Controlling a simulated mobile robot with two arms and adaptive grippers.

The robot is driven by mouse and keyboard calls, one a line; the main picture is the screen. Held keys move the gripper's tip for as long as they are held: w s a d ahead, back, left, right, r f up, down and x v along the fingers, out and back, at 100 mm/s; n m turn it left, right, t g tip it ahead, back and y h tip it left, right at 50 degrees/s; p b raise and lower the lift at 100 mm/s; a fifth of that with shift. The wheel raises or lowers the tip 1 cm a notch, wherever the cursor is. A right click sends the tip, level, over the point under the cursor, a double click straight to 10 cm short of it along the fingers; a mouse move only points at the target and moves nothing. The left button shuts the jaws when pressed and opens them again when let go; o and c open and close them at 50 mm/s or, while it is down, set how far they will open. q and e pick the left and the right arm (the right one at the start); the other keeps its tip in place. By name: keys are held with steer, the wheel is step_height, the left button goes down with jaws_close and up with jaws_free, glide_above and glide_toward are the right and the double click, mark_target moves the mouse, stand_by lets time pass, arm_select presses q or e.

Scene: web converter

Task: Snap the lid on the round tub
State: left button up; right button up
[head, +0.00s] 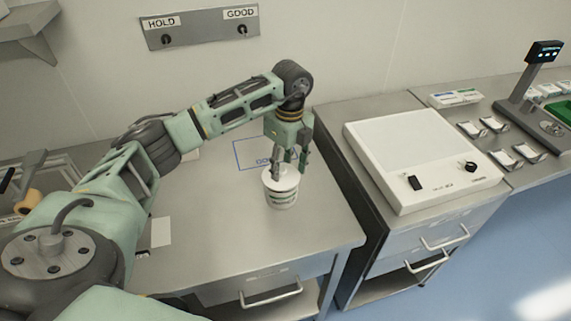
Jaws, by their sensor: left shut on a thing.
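The round white tub (282,198) with a dark printed band stands upright on the steel table. A white lid (279,179) shows at the tub's top; I cannot tell whether it is pressed fully down. My left gripper (289,170) points downward right over the tub, with its fingers at the lid. It is shut on the lid, and the fingers partly hide the lid's far side. My right gripper is not in view.
A blue-outlined mark (250,154) lies on the table behind the tub. A white flat machine (420,150) stands on the cabinet to the right. A wall panel (200,27) has HOLD and GOOD switches. The table's front right is clear.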

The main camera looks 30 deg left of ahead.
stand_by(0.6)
arm_select(q)
steer(key=o, duration=1)
steer(key=shift+o, duration=0.4)
steer(key=o, duration=0.4)
steer(key=shift+r, duration=0.1)
